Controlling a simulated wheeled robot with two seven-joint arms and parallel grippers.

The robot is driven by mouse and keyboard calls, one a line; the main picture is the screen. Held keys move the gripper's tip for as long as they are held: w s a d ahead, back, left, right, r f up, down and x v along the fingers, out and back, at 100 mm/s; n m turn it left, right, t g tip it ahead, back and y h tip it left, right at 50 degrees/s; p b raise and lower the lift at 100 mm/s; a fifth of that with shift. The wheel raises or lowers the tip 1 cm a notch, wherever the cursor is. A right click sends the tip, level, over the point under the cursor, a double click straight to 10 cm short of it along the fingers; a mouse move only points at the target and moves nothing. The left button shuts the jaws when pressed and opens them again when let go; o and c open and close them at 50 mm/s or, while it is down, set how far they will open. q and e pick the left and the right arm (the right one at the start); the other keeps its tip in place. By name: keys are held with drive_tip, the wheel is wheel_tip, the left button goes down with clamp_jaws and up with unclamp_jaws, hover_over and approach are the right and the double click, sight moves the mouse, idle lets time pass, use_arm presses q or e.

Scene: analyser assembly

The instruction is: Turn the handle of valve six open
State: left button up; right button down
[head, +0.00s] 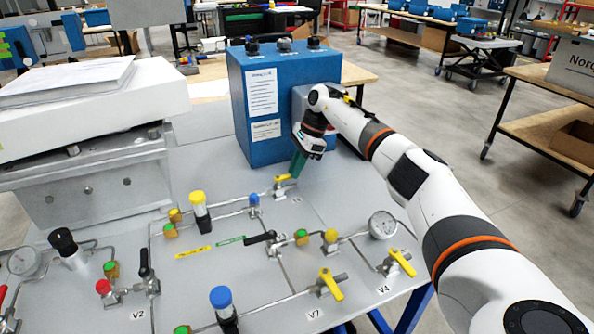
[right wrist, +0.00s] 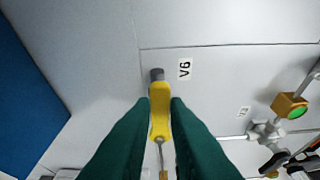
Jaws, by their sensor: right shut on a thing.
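The handle of valve six (head: 282,178) is yellow and sits at the back of the grey panel, in front of the blue box. My right gripper (head: 295,168) reaches down to it from above, with green fingers. In the right wrist view the yellow handle (right wrist: 160,112) lies between the two green fingers (right wrist: 160,106), which are shut on it. The label V6 (right wrist: 184,69) is beside the handle's far end. The fingers hide the handle's sides. My left gripper is in neither view.
The blue box (head: 285,95) stands close behind the gripper. Other yellow handles (head: 331,284) and (head: 403,262), a black handle (head: 260,238), a gauge (head: 382,225) and thin pipes cover the panel. A white unit with papers (head: 65,80) stands at the left.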

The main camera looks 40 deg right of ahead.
drive_tip(key=shift+w+n, duration=0.2)
drive_tip(key=shift+n, duration=0.2)
drive_tip(key=c, duration=1.4)
unclamp_jaws()
drive_tip(key=shift+d+r, duration=0.1)
drive_tip(key=v, duration=1.2)
drive_tip(key=shift+w, duration=0.2)
